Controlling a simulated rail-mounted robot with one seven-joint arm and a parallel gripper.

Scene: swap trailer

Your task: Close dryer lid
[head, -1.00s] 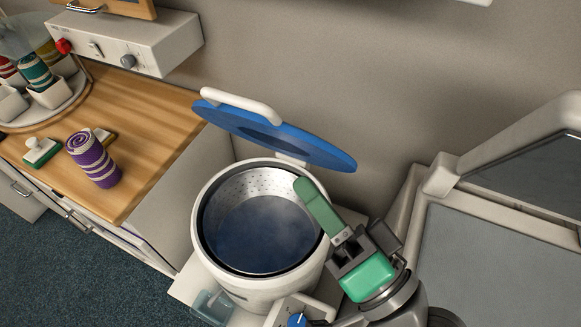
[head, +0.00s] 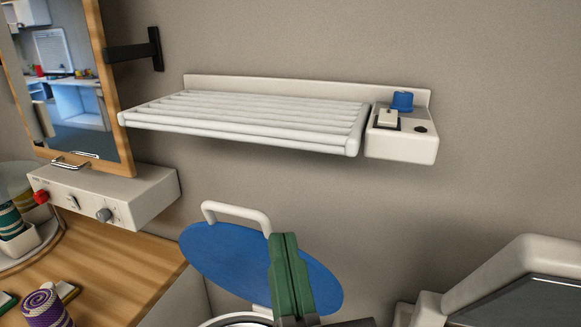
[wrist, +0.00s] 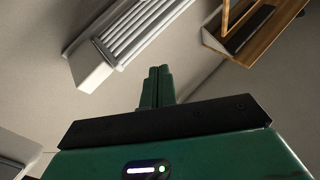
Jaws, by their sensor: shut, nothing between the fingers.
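The dryer lid (head: 225,262) is a blue disc with a white bar handle (head: 237,214) on top. It stands raised and tilted back toward the wall on the white dryer (head: 240,321), whose rim just shows at the bottom of the head view. My gripper (head: 285,240) is green and shut with nothing in it. Its fingers point up in front of the right part of the lid and hide some of it. I cannot tell whether they touch the lid. In the wrist view the fingertips (wrist: 160,70) are together, and the lid does not show.
A slatted white rack (head: 245,120) with a control box (head: 402,135) juts from the wall above the lid. A wooden counter (head: 130,265) with a purple rolled towel (head: 45,310) is at left, below a control panel (head: 105,205) and mirror (head: 75,80). A pale-framed unit (head: 510,280) stands at right.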

